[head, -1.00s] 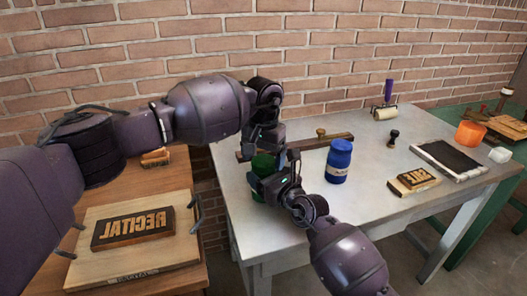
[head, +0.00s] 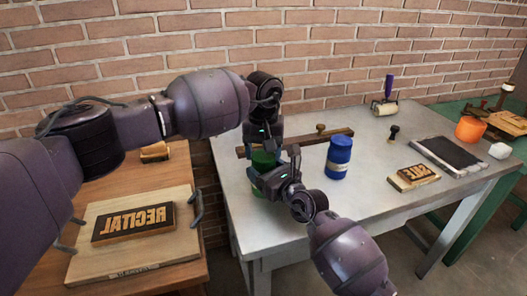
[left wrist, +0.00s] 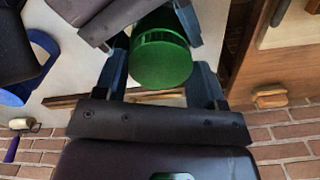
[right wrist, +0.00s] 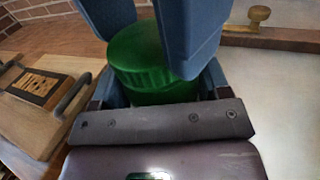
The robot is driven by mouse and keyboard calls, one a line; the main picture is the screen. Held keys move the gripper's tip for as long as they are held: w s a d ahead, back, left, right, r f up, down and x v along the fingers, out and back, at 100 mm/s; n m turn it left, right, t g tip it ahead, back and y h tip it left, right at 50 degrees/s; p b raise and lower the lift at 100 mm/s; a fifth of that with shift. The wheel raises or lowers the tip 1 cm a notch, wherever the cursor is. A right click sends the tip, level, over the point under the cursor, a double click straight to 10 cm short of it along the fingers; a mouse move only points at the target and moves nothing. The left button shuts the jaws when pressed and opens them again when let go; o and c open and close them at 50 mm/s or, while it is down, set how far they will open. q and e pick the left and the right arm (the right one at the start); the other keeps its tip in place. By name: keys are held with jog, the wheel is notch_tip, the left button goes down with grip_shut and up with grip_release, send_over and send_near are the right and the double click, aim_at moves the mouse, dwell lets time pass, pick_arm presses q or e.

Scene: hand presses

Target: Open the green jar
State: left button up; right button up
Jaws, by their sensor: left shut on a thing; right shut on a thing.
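The green jar (head: 262,160) stands near the left end of the grey table, partly hidden by both grippers. My left gripper (head: 266,142) comes from above and is shut on the jar's top; in the left wrist view its fingers flank the round green lid (left wrist: 161,62). My right gripper (head: 262,178) comes from the front and is shut on the jar lower down, around its body. The right wrist view shows the ribbed lid (right wrist: 140,50) and part of the body (right wrist: 165,93) between blue-grey fingers. I cannot see a gap between lid and body.
A blue jar (head: 339,158) stands close to the right of my grippers. A wooden bar with a brass knob (head: 320,130) lies behind. A type block (head: 413,177), dark slab (head: 447,155) and roller (head: 385,106) are further right. A wooden table with a RECITAL block (head: 133,219) is left.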

pick_arm(q)
jog(key=n, duration=1.4)
jog(key=shift+n, duration=0.4)
jog(key=n, duration=0.6)
jog(key=shift+n, duration=0.4)
jog(key=n, duration=0.6)
jog(key=shift+r+n, duration=0.1)
jog(key=shift+n, duration=0.3)
jog(key=n, duration=1)
jog(key=shift+n, duration=0.3)
jog(key=n, duration=0.5)
jog(key=shift+n, duration=0.3)
jog(key=n, duration=0.4)
jog(key=shift+n, duration=0.4)
jog(key=shift+r, duration=0.85)
jog(key=shift+r, duration=0.3)
